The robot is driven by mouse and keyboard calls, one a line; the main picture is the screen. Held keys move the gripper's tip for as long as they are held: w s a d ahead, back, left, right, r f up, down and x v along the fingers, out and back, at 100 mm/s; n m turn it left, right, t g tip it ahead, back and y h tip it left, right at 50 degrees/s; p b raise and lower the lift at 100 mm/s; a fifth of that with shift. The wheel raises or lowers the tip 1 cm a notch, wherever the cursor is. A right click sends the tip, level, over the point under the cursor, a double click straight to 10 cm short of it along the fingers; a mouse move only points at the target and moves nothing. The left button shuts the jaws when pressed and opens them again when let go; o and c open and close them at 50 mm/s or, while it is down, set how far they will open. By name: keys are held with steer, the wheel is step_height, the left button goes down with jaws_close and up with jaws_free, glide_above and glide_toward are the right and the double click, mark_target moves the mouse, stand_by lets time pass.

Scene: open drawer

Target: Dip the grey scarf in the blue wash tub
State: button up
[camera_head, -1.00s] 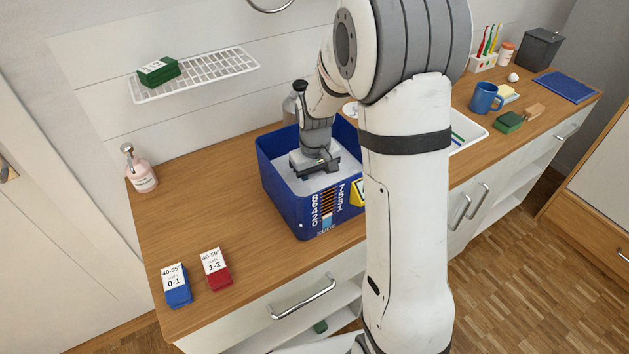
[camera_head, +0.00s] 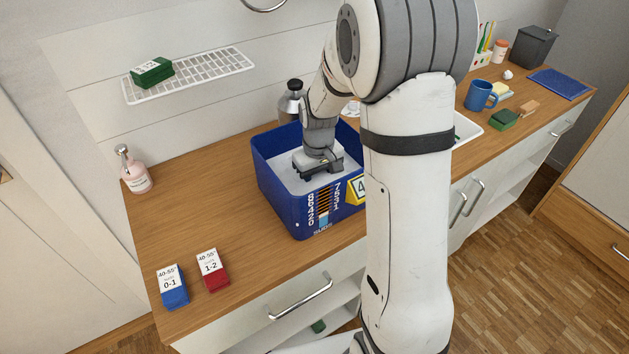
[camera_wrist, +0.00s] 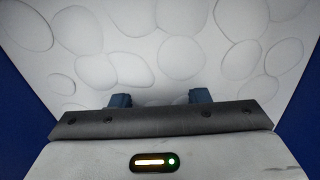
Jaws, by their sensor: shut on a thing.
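The blue wash tub (camera_head: 285,209) stands on the wooden worktop, filled with white suds (camera_head: 280,165). My gripper (camera_head: 318,172) points down inside the tub, low at the suds, in its right part. In the wrist view its two dark blue fingertips (camera_wrist: 160,99) are apart and meet the white bubbly surface, with the tub's blue walls at both sides. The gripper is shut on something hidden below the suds. No part of the grey scarf shows in either view. My arm covers the tub's right side in the head view.
A dark-capped bottle (camera_head: 293,100) stands behind the tub. A pink soap bottle (camera_head: 135,172) and blue (camera_head: 173,290) and red (camera_head: 212,270) boxes are at left. A white rack (camera_head: 200,75) holds a green box. A blue mug (camera_head: 481,96) stands at right.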

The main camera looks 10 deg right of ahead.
mark_target(315, 180)
steer(key=shift+s+d, duration=0.1)
steer(key=shift+d, duration=0.15)
steer(key=shift+a, duration=0.15)
steer(key=shift+w+a, duration=0.25)
steer(key=shift+a, duration=0.15)
stand_by(0.6)
step_height(315, 180, up, 19)
steer(key=p, duration=1.3)
